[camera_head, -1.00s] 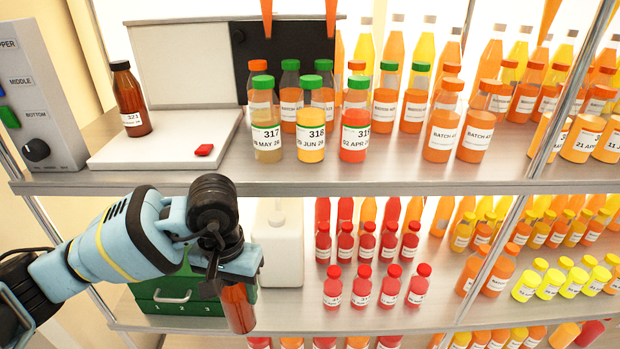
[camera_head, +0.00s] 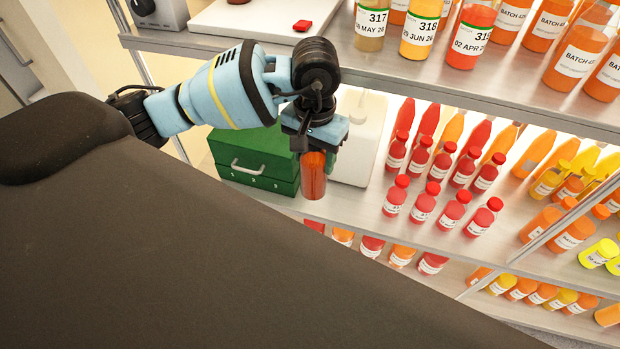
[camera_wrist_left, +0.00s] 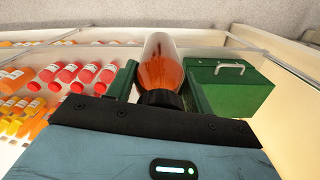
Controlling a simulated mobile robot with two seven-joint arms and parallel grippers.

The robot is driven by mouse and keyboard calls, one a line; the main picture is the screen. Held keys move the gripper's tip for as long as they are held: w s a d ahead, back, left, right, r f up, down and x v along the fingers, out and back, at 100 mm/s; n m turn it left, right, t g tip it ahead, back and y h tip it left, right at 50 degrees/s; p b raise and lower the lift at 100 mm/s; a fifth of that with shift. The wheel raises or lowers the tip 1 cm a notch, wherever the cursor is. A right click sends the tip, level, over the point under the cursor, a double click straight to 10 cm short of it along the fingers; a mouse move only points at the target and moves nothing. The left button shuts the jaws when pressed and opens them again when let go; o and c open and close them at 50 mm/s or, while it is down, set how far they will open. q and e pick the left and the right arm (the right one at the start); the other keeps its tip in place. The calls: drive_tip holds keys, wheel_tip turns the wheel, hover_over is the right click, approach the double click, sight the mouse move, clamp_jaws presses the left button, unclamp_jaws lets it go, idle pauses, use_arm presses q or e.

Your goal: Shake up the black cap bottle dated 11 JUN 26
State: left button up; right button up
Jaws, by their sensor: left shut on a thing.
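My left gripper (camera_head: 313,148) points down and is shut on a bottle (camera_head: 314,178) of amber-brown liquid. The bottle hangs below the gripper with its base downward, in front of the middle shelf. In the left wrist view the black cap (camera_wrist_left: 160,98) sits close to the palm, and the bottle's body (camera_wrist_left: 160,62) reaches out between the green fingers. No label or date can be read on this bottle. My right gripper is not in view.
Several small red-capped bottles (camera_head: 421,208) stand to the right. The upper shelf's front edge (camera_head: 430,88) runs above, with numbered bottles (camera_head: 420,30) on it.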

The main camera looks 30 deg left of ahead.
sight(308, 168)
use_arm(q)
drive_tip(key=s, duration=0.3)
drive_tip(key=shift+s+d+r, duration=0.15)
drive_tip(key=shift+s+d, duration=0.15)
drive_tip(key=shift+s, duration=0.05)
drive_tip(key=w+a, duration=0.1)
drive_tip(key=w, duration=0.7)
drive_tip(key=s, duration=0.5)
drive_tip(key=s+d, duration=0.1)
drive_tip(key=s, duration=0.2)
drive_tip(key=w+a, duration=0.1)
drive_tip(key=w, duration=0.7)
drive_tip(key=shift+s+d, duration=0.15)
drive_tip(key=shift+s, duration=1.15)
drive_tip(key=shift+s+d, duration=0.2)
drive_tip(key=shift+s, duration=1.15)
drive_tip(key=shift+s+d, duration=0.15)
drive_tip(key=shift+s, duration=1.15)
drive_tip(key=shift+w, duration=0.1)
drive_tip(key=shift+w, duration=0.1)
